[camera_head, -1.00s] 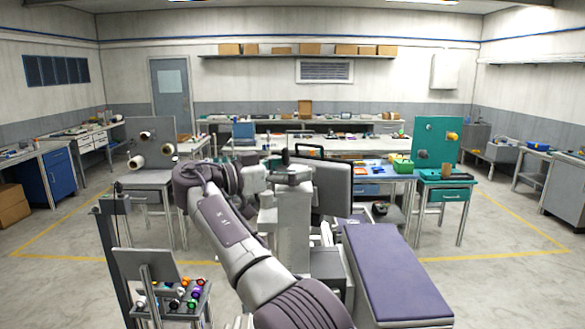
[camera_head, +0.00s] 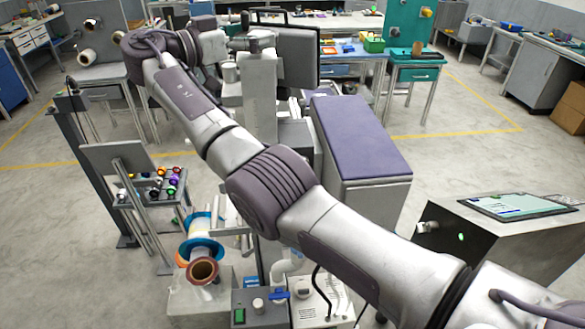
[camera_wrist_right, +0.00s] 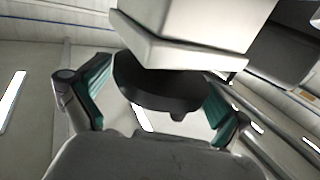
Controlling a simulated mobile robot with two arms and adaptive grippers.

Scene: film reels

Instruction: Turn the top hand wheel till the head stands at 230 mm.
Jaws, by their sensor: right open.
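A dark, round hand wheel (camera_wrist_right: 165,90) sits beneath a pale boxy housing (camera_wrist_right: 195,35) in the right wrist view. My right gripper (camera_wrist_right: 155,100) is open, its two teal-padded fingers on either side of the wheel. Gaps show beside the wheel, but I cannot tell whether either pad touches it. In the head view my right gripper (camera_head: 240,45) is small, at the top of a grey column (camera_head: 258,100). The wheel is not clearly visible there. I cannot make out a millimetre scale or reading. My left gripper is in neither view.
A box with a tablet (camera_head: 518,205) stands at the right.

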